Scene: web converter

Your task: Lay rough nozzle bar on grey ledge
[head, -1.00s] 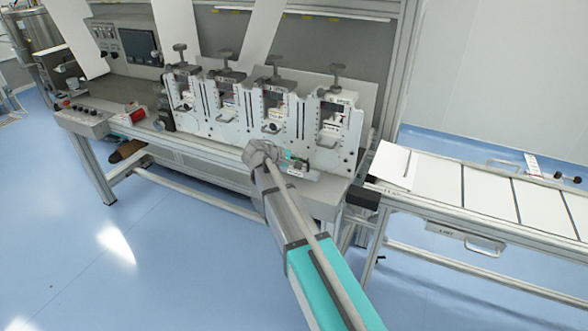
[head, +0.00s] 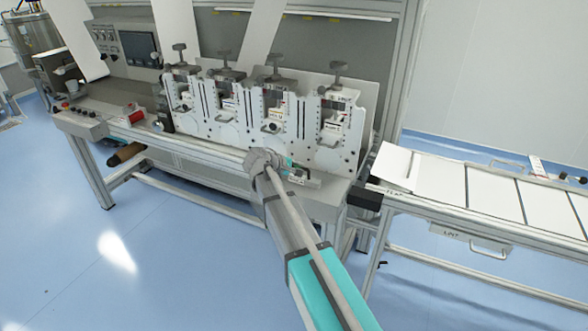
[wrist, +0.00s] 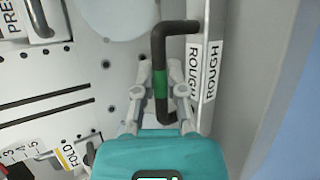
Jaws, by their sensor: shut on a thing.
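The grey ledge (wrist: 222,120) runs along the right of the wrist view, beside the bar. Two ROUGH labels show there; the bar's upper bend ends close to one of them. I cannot tell whether the bar touches the ledge. In the head view the ledge (head: 318,184) lies at the front foot of the white stations, and my arm hides most of the bar.
White station plates (head: 292,120) with knobs stand right behind the ledge. A control box (head: 80,121) is at the left end of the bench. A conveyor table (head: 440,185) with white panels stands at the right. Blue floor is clear in front.

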